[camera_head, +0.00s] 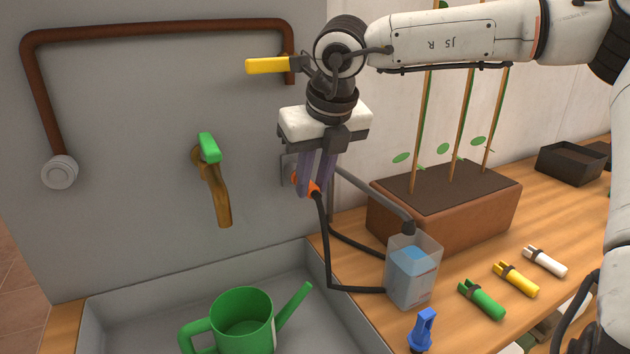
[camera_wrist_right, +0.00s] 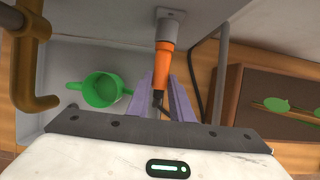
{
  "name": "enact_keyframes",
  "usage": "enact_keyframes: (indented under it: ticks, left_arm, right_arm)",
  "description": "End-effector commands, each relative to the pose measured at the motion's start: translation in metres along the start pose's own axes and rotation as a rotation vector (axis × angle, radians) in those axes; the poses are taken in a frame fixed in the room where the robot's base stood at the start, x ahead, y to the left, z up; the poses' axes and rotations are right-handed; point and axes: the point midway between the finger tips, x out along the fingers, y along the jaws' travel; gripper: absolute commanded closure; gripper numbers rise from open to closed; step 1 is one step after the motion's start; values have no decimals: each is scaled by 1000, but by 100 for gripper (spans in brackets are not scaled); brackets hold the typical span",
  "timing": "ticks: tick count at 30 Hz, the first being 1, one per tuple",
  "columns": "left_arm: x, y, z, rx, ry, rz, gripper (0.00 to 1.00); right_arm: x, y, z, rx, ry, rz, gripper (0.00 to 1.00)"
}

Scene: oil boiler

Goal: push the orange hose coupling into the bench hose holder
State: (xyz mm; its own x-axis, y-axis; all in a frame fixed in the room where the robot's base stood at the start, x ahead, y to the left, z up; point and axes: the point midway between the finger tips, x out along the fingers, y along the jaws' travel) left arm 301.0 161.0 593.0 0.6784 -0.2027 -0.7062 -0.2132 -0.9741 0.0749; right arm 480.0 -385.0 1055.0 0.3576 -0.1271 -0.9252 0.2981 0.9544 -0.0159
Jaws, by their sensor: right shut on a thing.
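The orange hose coupling (camera_head: 314,187) is in my right gripper (camera_head: 305,189), partly hidden by the purple fingers in the head view. In the right wrist view the coupling (camera_wrist_right: 163,72) lies between the fingers of my right gripper (camera_wrist_right: 162,88), with a black hose at its near end. The bench hose holder is a grey plate (camera_head: 287,168) by the panel's right edge. In the wrist view its grey socket (camera_wrist_right: 167,30) is in line with the coupling's far end and appears to meet it; I cannot tell how deep it sits. My left gripper is out of view.
The black hose (camera_head: 324,245) hangs down to a clear container of blue liquid (camera_head: 411,275). A planter (camera_head: 450,210) stands behind it. A green watering can (camera_head: 243,318) sits in the sink below. A brass tap (camera_head: 215,185) is left of my gripper; a yellow-handled valve (camera_head: 268,66) is above.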

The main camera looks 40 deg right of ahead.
Motion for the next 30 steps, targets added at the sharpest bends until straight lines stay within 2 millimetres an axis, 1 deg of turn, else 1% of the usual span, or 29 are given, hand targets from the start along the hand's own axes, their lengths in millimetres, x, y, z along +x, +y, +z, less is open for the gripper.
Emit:
enact_keyframes:
  ticks: [1,4,5,17,18,22,27,30]
  left_arm:
    - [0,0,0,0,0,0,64]
    - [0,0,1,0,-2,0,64]
    - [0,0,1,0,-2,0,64]
    - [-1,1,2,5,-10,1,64]
    - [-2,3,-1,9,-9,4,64]
    - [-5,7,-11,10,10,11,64]
    - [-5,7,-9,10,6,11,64]
    - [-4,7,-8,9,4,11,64]
  right_arm:
    - [0,0,2,0,-3,0,79]
    - [0,0,2,0,-3,1,62]
    - [0,0,2,0,-3,1,58]
    - [0,0,1,1,-2,1,58]
    - [-2,0,2,1,-3,1,58]
    - [-29,0,3,2,-9,2,58]
    - [-66,0,2,2,-8,1,58]
    - [-82,0,2,1,-7,1,58]
